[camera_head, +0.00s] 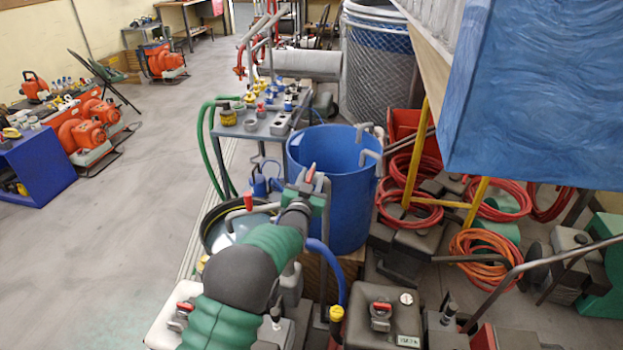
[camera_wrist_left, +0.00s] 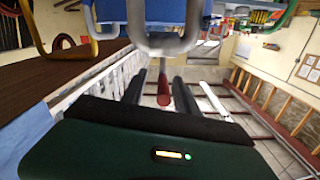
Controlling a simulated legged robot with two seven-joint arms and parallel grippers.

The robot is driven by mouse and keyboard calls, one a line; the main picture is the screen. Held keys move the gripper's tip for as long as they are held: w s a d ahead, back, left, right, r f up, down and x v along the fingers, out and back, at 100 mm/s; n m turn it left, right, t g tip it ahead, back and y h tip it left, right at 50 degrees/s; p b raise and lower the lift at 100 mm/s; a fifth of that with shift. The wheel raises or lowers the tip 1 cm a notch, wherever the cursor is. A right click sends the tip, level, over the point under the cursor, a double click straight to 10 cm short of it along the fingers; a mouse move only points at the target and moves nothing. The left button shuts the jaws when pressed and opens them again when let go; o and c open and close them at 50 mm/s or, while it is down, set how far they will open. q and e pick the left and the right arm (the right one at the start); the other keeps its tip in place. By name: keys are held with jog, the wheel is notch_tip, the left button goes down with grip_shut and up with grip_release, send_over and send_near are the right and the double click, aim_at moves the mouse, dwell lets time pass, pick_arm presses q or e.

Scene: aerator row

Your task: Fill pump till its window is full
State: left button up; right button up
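My left arm, green and dark grey, reaches up from the bottom of the head view. Its gripper (camera_head: 312,186) is beside the near left rim of a blue barrel (camera_head: 331,215). In the left wrist view, the two dark fingers (camera_wrist_left: 161,92) stand apart, with a red handle (camera_wrist_left: 163,90) between them and gaps at its sides. A bent grey pipe (camera_wrist_left: 165,42) is just beyond. Grey units with red levers (camera_head: 380,315) stand at the bottom of the head view. I cannot tell which is the pump, and no window is readable. My right gripper is not seen.
A bucket (camera_head: 214,212) with a dark rim is left of the arm. A bench of fittings (camera_head: 268,125) stands behind it. Red hoses (camera_head: 405,205) and yellow rails (camera_head: 415,150) crowd the right. A blue panel (camera_head: 535,90) hangs upper right.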

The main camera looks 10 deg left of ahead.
pick_arm(q)
jog(key=shift+a, duration=0.3)
jog(key=c, duration=0.4)
grip_shut()
jog(key=shift+d, duration=0.1)
dwell(0.5)
